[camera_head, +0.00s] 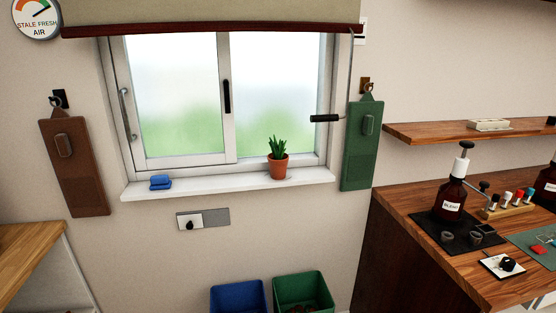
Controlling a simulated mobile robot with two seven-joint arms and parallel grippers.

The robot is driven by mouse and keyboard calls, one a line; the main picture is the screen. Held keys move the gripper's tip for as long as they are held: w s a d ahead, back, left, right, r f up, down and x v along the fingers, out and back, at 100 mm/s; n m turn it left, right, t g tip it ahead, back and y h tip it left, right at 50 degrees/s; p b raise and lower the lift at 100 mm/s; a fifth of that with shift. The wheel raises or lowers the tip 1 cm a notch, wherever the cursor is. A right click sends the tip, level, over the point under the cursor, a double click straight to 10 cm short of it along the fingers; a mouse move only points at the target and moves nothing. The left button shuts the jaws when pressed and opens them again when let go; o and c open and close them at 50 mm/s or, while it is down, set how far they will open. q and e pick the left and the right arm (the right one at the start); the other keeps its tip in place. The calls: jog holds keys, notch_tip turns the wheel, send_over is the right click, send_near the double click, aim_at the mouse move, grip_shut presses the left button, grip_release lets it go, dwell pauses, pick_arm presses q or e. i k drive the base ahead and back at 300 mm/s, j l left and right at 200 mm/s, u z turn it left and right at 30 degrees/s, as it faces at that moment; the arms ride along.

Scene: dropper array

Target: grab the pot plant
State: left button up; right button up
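The pot plant (278,162) stands upright on the white windowsill (220,187), right of the sill's middle. It has spiky green leaves in a terracotta pot. The window glass is behind it, and nothing touches it from the sides. Neither of my grippers shows in the head view.
A blue folded cloth or sponge (160,182) lies at the sill's left. A crank handle (325,118) hangs above and right of the plant, beside a green hanging board (361,144). A blue bin (239,297) and a green bin (303,291) stand below. A wooden counter (400,240) is at right.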

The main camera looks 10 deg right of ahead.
aim_at(277, 160)
jog(key=i+l+z, duration=0.5)
jog(key=i+z, duration=0.15)
jog(key=i, duration=0.2)
jog(key=i+z, duration=0.3)
jog(key=i, duration=0.15)
